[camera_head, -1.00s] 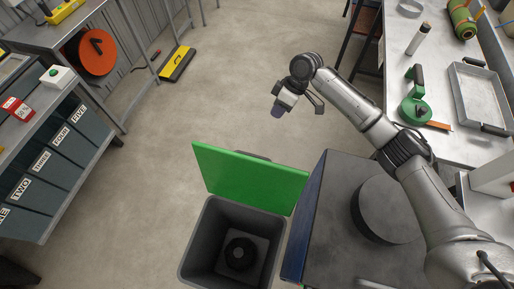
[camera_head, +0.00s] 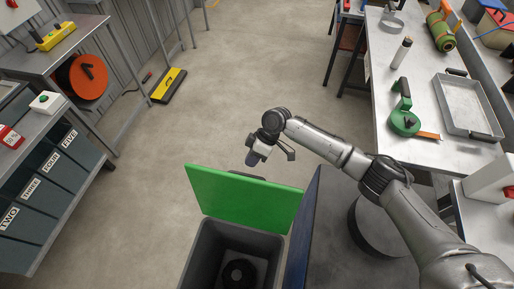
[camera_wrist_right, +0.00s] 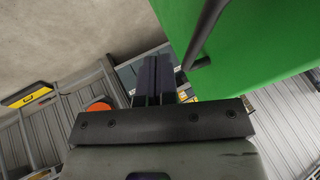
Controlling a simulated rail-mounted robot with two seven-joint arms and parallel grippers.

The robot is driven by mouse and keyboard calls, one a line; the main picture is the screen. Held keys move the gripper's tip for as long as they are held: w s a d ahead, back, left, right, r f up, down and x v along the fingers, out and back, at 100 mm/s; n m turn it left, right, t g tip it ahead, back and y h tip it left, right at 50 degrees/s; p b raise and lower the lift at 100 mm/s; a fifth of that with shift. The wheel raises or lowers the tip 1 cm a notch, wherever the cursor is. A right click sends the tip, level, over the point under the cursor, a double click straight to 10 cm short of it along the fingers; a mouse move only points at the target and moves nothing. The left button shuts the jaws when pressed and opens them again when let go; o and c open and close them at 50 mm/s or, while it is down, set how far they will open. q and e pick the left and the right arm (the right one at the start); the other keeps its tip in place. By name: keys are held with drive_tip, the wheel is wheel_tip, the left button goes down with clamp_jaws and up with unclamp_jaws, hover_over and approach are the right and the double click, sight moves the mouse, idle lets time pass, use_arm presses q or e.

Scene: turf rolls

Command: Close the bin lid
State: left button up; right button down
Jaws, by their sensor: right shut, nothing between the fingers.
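The green bin lid (camera_head: 245,198) stands open and tilted up at the far edge of the grey bin (camera_head: 204,255). A dark round thing (camera_head: 238,272) lies inside the bin. My right gripper (camera_head: 252,159) is just beyond the lid's upper edge, near its middle, and appears apart from it. In the right wrist view, the shut, empty fingers (camera_wrist_right: 154,78) are beside the green lid (camera_wrist_right: 265,45), which fills the upper right. A dark handle bar (camera_wrist_right: 207,32) shows on the lid there. My left gripper is not in view.
A blue panel (camera_head: 302,235) stands close to the bin's right. The right bench (camera_head: 440,90) holds a green tape dispenser (camera_head: 404,118) and a metal tray (camera_head: 466,105). Labelled bins (camera_head: 45,185) stand at left. The floor (camera_head: 230,80) beyond the lid is clear.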

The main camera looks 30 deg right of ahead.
drive_tip(key=shift+s+a+f, duration=0.1)
drive_tip(key=shift+s+a, duration=0.55)
drive_tip(key=shift+s, duration=0.25)
